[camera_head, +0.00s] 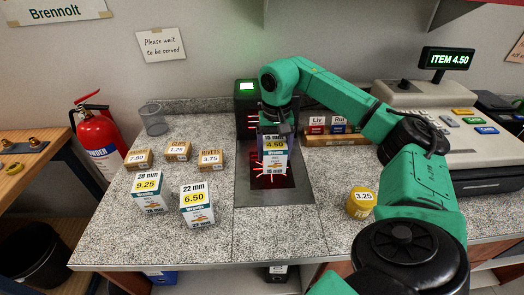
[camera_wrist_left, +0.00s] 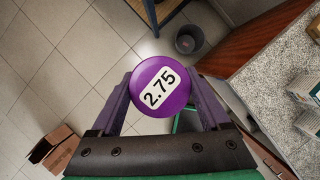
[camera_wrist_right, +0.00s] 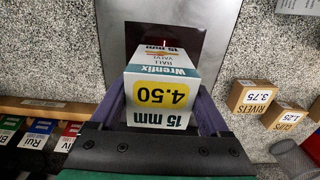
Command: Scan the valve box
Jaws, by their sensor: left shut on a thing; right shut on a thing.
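My right gripper (camera_head: 272,128) is shut on a white and teal valve box (camera_head: 273,158) marked 15 mm and 4.50. It holds the box above the dark scanner glass (camera_head: 286,182), where red lines glow. In the right wrist view the box (camera_wrist_right: 162,90) sits between the fingers, reading BALL VALVE and Wrenfix. The scanner's black tower (camera_head: 246,90) with a lit green screen stands behind. The till display (camera_head: 447,59) reads ITEM 4.50. My left gripper (camera_wrist_left: 160,98) is shut on a round purple item (camera_wrist_left: 160,87) marked 2.75, over the floor; neither shows in the head view.
Two valve boxes, 9.25 (camera_head: 147,190) and 6.50 (camera_head: 196,205), stand left of the scanner. Several small brown boxes (camera_head: 178,150) and a mesh cup (camera_head: 153,119) are behind them. A yellow 3.25 item (camera_head: 361,202) is at the right. The front middle counter is clear.

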